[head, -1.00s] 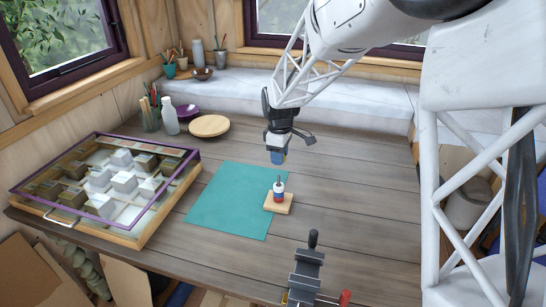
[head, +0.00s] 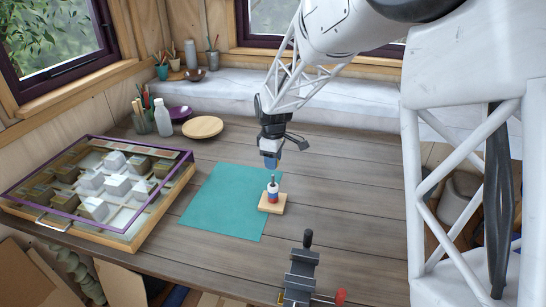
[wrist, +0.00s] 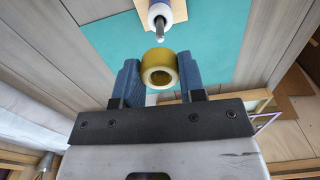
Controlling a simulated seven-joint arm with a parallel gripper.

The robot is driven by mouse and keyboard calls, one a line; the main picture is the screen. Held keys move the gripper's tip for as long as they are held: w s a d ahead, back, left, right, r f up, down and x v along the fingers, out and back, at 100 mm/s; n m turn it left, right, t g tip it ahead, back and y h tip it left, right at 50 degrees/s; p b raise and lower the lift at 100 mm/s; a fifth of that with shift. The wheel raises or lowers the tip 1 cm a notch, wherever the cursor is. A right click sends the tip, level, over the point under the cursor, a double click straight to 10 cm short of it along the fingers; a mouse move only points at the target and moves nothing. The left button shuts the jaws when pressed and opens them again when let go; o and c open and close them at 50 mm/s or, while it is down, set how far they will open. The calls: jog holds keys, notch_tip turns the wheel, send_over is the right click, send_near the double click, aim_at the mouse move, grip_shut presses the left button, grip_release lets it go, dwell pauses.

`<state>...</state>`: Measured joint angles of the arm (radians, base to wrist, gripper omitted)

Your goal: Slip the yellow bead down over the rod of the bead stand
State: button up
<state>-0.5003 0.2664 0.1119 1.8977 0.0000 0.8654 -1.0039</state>
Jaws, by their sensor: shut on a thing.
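The yellow bead (wrist: 160,70) is a short ring with a wide hole. In the wrist view my gripper (wrist: 160,82) is shut on it, one blue finger on each side. The bead stand has a light wooden base (head: 272,203) on the right edge of the teal mat, with an upright grey rod (wrist: 159,28). White, red and blue pieces (head: 273,193) sit around the rod's lower part. In the head view my gripper (head: 270,161) is above the stand, apart from the rod tip; the bead is too small to tell there.
The teal mat (head: 222,200) lies on the wooden table. A purple-framed case (head: 135,232) of blocks is at left. A dark clamp (head: 301,270) with a red handle is at the front. A bottle (head: 163,118) and round board (head: 203,127) stand behind.

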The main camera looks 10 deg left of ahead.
jog(key=shift+f, duration=3)
jog(key=o, duration=1)
jog(key=shift+r, duration=3.85)
jog(key=shift+d, duration=0.1)
